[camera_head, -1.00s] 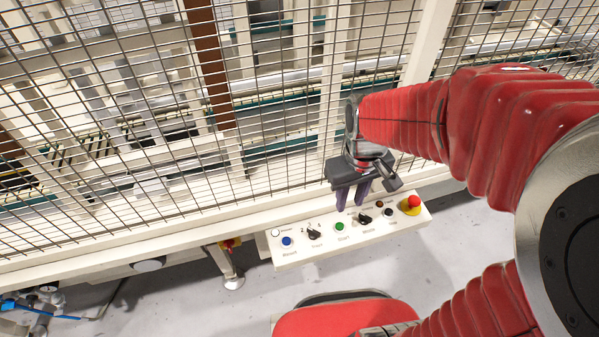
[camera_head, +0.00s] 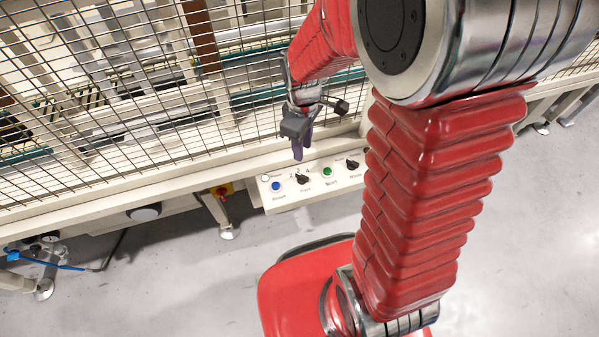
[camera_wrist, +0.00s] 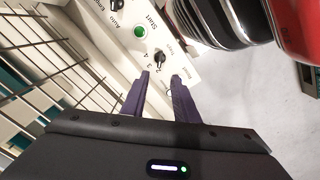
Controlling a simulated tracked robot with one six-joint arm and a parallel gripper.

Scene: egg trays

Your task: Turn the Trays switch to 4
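The Trays switch (camera_head: 302,179) is a small black knob on the white control panel (camera_head: 322,193), between a blue button and a green button. It also shows in the wrist view (camera_wrist: 160,59), with the numbers 2, 3 and 4 beside it. I cannot tell for sure which number it points to. My gripper (camera_head: 301,153) has two purple fingers and is just above and behind the switch in the head view. In the wrist view the fingertips (camera_wrist: 161,76) are apart, with the switch just beyond the gap between them. The gripper is open, empty and not visibly touching the knob.
The blue button (camera_head: 276,186) is left of the switch and the green button (camera_head: 327,171) is right. Another black knob (camera_head: 352,165) is farther right, partly beside my red arm. A wire mesh fence (camera_head: 150,130) stands behind the panel. The grey floor in front is clear.

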